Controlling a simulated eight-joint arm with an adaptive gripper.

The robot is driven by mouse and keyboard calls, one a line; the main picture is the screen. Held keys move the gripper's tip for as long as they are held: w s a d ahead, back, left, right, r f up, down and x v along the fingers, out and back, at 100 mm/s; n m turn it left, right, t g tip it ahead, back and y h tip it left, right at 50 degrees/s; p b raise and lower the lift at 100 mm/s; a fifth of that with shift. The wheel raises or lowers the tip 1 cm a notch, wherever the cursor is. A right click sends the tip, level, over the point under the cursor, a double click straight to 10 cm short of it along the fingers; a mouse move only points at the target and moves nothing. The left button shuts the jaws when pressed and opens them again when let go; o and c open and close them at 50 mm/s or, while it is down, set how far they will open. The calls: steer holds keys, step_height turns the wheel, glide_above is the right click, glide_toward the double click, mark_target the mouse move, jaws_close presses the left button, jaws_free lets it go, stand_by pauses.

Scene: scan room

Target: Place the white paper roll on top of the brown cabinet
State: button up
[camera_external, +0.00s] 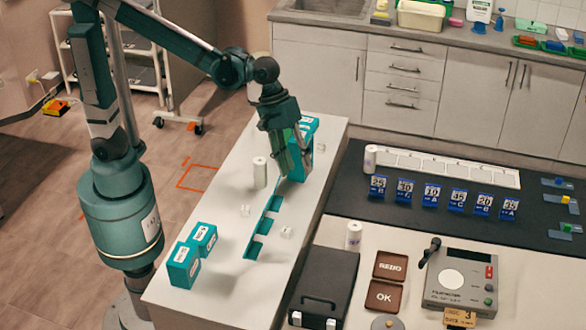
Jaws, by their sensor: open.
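Three white roll-like cylinders stand upright; I cannot tell which is the paper roll. One white cylinder (260,172) stands on the white table, left of my gripper. Another white cylinder (370,158) stands at the black mat's left end, and a third white cylinder (354,235) stands behind the black case. My gripper (298,168) points down over the far part of the white table, open, beside a teal box (309,125) that it partly hides. Contact with that box cannot be told. No clearly brown cabinet shows; the cabinets (310,73) at the back look pale grey-beige.
The white table (219,277) also holds teal boxes (184,266), a teal slotted strip (256,245) and small clear cubes. To the right are a black case (324,285), brown REDO (390,266) and OK (384,296) trays, a grey device (462,283) and blue numbered tags.

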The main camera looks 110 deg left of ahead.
steer(key=s+d+r+m+t+y, duration=0.1)
steer(key=s+m+t+y, duration=0.1)
steer(key=s+m, duration=1.2)
steer(key=s+t, duration=0.1)
steer(key=s, duration=1.1)
steer(key=shift+r, duration=0.2)
